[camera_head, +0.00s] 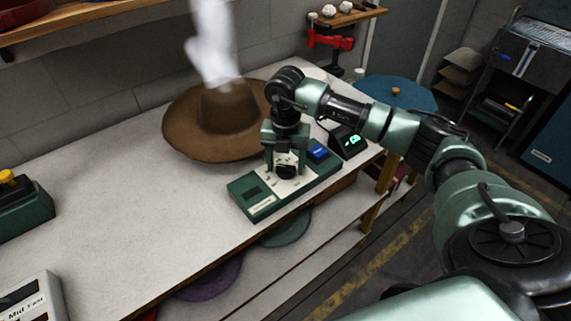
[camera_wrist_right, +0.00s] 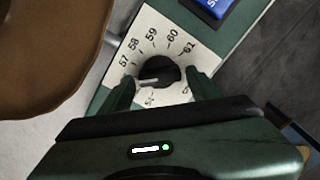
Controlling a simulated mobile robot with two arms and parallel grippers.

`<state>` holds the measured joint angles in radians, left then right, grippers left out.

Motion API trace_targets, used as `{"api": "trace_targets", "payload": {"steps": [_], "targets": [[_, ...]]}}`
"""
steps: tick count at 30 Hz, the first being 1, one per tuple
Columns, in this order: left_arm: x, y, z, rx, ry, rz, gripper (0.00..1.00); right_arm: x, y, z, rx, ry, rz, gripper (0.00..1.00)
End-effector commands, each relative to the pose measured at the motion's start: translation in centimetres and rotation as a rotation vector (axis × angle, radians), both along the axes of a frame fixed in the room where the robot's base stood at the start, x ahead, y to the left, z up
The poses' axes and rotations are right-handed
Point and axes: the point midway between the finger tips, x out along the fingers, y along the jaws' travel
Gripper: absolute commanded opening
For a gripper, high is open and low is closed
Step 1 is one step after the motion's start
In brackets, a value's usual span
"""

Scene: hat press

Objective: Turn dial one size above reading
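The dial (camera_wrist_right: 158,74) is a round black knob on a white plate of the green control box (camera_head: 247,197). Its pale pointer line points left, a little below the 57 mark; the legible size numbers run from 57 to 61. My right gripper (camera_wrist_right: 162,90) is open, its two green fingers on either side of the dial. I cannot tell whether they touch it. In the head view my right gripper (camera_head: 285,168) is down over the box. A small dark display (camera_head: 349,142) shows green digits too small to read surely. My left gripper is not in view.
A brown wide-brimmed hat (camera_head: 186,132) stands behind the box, with white steam (camera_head: 212,45) above it. A blue button (camera_head: 318,150) is right of the dial. A green box with a yellow knob (camera_head: 20,205) stands left. The white table (camera_head: 130,225) is clear in the middle.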

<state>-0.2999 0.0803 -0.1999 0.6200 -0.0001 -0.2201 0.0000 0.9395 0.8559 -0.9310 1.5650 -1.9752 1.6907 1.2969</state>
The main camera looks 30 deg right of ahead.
Motion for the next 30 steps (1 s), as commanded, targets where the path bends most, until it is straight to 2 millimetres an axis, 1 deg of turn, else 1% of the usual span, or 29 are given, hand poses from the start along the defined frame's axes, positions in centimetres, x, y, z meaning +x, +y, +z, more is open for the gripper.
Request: {"api": "trace_targets", "payload": {"steps": [8, 11, 14, 21, 24, 27, 30], "targets": [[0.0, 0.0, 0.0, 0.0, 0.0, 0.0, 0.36, -0.1, 0.0, -0.1, 0.001, 0.003, 0.002, 0.71], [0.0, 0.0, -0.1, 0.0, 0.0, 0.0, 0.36, 0.0, 0.1, 0.2, 0.001, 0.001, 0.002, 0.71], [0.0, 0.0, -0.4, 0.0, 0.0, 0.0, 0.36, 0.0, 0.1, 1.2, 0.001, 0.0, 0.002, 0.71], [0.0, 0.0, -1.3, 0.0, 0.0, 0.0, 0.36, 0.0, 0.0, 5.3, 0.002, -0.003, 0.001, 0.71], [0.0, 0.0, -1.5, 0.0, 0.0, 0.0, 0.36, 0.0, 0.0, 6.6, 0.001, -0.001, 0.0, 0.71], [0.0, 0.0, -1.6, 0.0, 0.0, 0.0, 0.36, 0.0, 0.0, 7.4, 0.001, 0.001, 0.001, 0.71], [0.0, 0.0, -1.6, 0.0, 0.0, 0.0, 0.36, -0.1, 0.0, 7.7, 0.001, 0.001, 0.001, 0.71]]}}
